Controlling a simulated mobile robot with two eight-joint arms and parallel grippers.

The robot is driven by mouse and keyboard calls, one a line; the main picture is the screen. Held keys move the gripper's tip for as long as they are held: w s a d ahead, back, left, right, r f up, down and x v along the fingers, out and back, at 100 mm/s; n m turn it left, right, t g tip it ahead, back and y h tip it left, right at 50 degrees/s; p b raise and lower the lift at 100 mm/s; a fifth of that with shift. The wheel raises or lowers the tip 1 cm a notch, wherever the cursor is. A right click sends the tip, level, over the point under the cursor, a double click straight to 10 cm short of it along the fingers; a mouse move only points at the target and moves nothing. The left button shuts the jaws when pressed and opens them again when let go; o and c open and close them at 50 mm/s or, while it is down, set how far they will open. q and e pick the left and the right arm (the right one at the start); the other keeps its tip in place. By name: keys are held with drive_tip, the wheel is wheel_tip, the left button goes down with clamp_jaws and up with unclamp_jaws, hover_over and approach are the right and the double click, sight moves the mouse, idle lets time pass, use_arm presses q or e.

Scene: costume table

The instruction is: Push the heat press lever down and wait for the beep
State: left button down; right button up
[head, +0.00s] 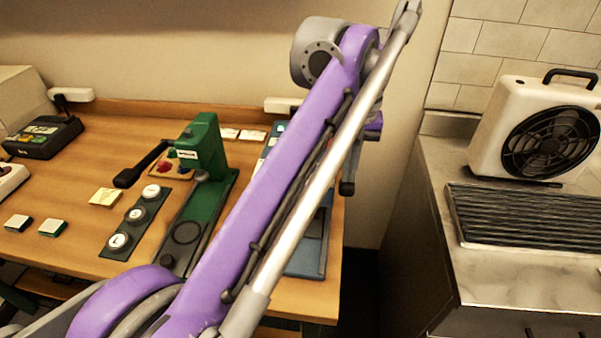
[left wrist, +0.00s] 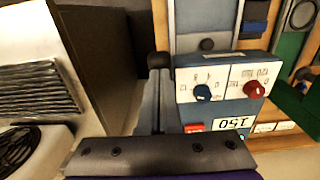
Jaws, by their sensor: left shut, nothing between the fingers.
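The heat press (left wrist: 218,88) shows in the left wrist view as a blue-grey box with a blue dial, a red dial, a red switch and a display reading 150. A black knob (left wrist: 158,60), seemingly the lever's end, is beside the box. My left gripper (left wrist: 160,84) is shut and empty, its grey fingers pointing at the knob. Whether they touch it I cannot tell. In the head view my purple arm hides most of the heat press (head: 312,240). A dark knobbed bar (head: 347,186) shows at the arm's right. My right gripper is not in view.
A green hand press (head: 204,150) with a black handle stands left of my arm on the wooden table. A strip of round badges (head: 138,214) lies beside it. A fan heater (head: 550,135) and grooved drainer (head: 520,215) are on the counter at right, across a gap.

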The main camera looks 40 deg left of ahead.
use_arm(q)
drive_tip(key=shift+f, duration=0.1)
drive_tip(key=shift+s+d+f+b, duration=0.15)
drive_tip(key=shift+f+b, duration=0.25)
drive_tip(key=shift+f, duration=0.2)
drive_tip(key=shift+s+f+b, duration=0.15)
drive_tip(key=shift+f+b, duration=0.2)
drive_tip(key=shift+f, duration=0.35)
